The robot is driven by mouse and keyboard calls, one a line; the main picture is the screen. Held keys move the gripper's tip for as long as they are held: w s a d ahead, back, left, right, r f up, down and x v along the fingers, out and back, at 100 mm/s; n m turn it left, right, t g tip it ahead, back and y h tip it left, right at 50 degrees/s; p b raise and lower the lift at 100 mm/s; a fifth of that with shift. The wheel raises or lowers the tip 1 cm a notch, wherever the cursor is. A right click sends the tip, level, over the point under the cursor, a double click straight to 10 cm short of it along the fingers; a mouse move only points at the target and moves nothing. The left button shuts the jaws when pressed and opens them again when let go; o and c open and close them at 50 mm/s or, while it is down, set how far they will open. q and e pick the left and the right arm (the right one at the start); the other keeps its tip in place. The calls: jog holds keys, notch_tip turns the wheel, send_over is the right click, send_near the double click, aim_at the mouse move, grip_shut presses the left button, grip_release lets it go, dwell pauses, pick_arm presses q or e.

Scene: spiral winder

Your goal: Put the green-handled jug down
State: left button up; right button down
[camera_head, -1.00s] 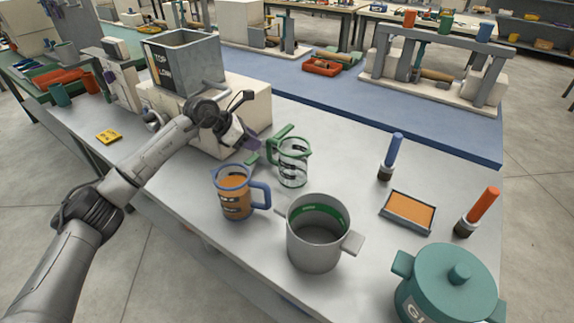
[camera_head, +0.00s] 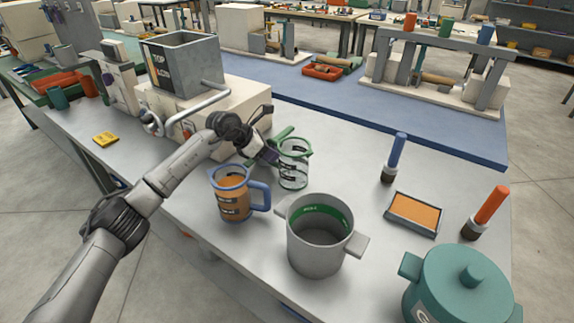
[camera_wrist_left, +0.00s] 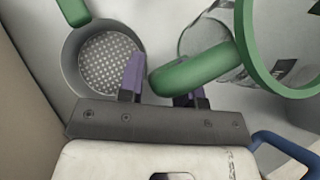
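The green-handled jug (camera_head: 294,170) is clear with dark markings and stands upright on the grey bench, beside the blue-handled jug. Its green handle (camera_wrist_left: 190,72) points left, toward my left gripper. My left gripper (camera_head: 270,150) is at that handle. In the left wrist view, one purple finger of my gripper (camera_wrist_left: 163,85) is just left of the handle's bend and the other is partly hidden under the handle. Whether the fingers press on it is not clear. My right gripper is not in view.
A blue-handled jug (camera_head: 235,200) with orange contents and a grey pot (camera_head: 318,250) stand close in front. A strainer (camera_wrist_left: 105,65) lies beside the gripper. An orange pad (camera_head: 413,213), a blue-handled tool (camera_head: 396,155) and a teal lidded pot (camera_head: 460,290) are to the right.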

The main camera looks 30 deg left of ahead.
pick_arm(q)
grip_shut()
dwell(0.3)
